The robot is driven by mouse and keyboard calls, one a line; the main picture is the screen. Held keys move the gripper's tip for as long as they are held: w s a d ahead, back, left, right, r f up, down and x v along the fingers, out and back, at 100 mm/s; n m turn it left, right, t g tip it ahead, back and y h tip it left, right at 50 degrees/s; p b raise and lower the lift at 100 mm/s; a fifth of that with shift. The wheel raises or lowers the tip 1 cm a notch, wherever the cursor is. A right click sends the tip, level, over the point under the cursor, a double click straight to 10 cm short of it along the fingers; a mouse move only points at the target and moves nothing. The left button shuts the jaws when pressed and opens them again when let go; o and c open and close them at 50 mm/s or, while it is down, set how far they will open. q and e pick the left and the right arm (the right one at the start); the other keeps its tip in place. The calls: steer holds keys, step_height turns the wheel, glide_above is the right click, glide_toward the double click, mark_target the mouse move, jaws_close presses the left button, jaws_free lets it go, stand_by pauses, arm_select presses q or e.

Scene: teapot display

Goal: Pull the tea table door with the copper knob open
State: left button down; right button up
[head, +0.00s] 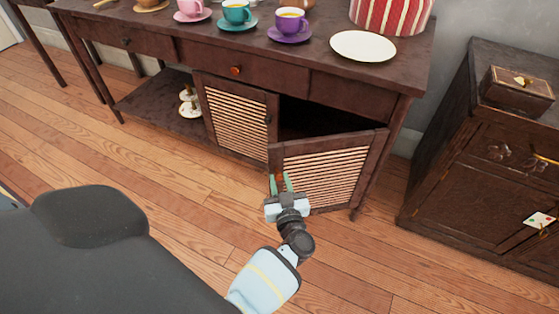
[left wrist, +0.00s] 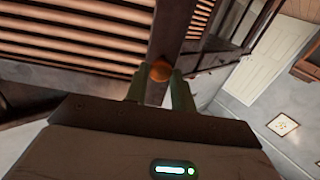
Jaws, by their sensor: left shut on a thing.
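The right slatted door (head: 320,172) of the dark wood tea table (head: 330,80) stands partly open, its left edge swung out toward me. A dark gap shows above and behind it. The copper knob (left wrist: 158,71) shows orange in the left wrist view, at the door's edge. My left gripper (head: 280,184) is at that left edge, shut on the copper knob, with a green finger on each side of it; it also shows in the left wrist view (left wrist: 160,85). The left slatted door (head: 238,118) looks closed and has a dark knob (head: 268,119).
The tabletop holds a pink cup (head: 191,9), a teal cup (head: 237,12), a purple cup (head: 290,21), a white plate (head: 363,46) and a striped container (head: 392,16). A drawer has an orange knob (head: 236,71). A dark cabinet (head: 470,190) stands right. Wooden floor (head: 180,165) is clear in front.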

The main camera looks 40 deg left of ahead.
steer(key=shift+w, duration=0.25)
arm_select(q)
steer(key=c, duration=1.2)
jaws_free()
arm_select(e)
steer(key=shift+w+r, duration=0.1)
steer(key=shift+w, duration=0.05)
